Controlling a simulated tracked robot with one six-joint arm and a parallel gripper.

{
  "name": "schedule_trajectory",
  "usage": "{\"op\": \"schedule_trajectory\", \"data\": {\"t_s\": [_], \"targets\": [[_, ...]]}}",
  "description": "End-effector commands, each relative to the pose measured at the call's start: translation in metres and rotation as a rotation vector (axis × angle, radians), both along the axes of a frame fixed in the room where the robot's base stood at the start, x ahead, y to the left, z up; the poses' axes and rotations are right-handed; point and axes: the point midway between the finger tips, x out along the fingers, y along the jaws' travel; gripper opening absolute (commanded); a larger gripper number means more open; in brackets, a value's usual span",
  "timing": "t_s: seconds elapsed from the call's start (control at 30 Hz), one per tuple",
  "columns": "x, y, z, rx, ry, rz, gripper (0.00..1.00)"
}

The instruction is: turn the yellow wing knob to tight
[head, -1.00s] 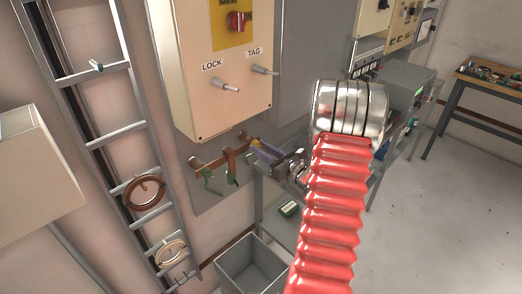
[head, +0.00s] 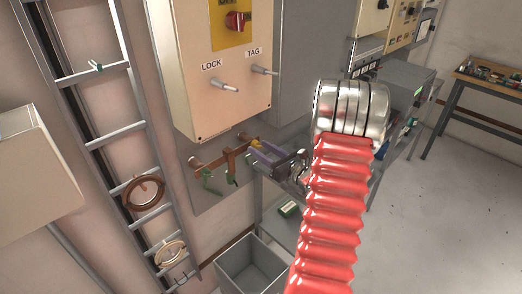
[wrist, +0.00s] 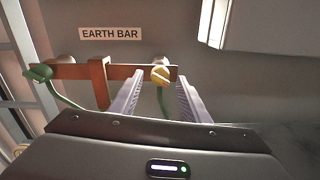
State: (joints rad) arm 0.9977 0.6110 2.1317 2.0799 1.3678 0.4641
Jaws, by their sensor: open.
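The yellow wing knob (wrist: 160,74) sits near the right end of the copper earth bar (wrist: 73,71), below the "EARTH BAR" label. It also shows small in the head view (head: 256,142). My gripper (wrist: 159,84) is open, with its two grey ridged fingers on the left and right of the knob. I cannot tell whether the fingertips reach past the knob or touch it. In the head view my gripper (head: 266,154) is at the bar's right end, partly hidden by my arm. A green cable hangs below the knob between the fingers.
A green clamp (wrist: 39,73) with a cable is on the bar's left end, and an upright copper strap (wrist: 98,82) crosses the bar. A cabinet (head: 213,75) with LOCK and TAG pegs hangs above. A ladder (head: 115,130) stands left, and a grey bin (head: 250,268) below.

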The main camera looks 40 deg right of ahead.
Motion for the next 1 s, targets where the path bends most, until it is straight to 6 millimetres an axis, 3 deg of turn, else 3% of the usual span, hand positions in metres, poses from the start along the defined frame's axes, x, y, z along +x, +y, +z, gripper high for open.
{"op": "schedule_trajectory", "data": {"t_s": [0.7, 1.0], "targets": [[-0.105, -0.004, -0.001, 0.001, 0.0, -0.004, 0.42], [-0.132, -0.004, -0.001, 0.001, 0.0, -0.001, 0.42]]}}
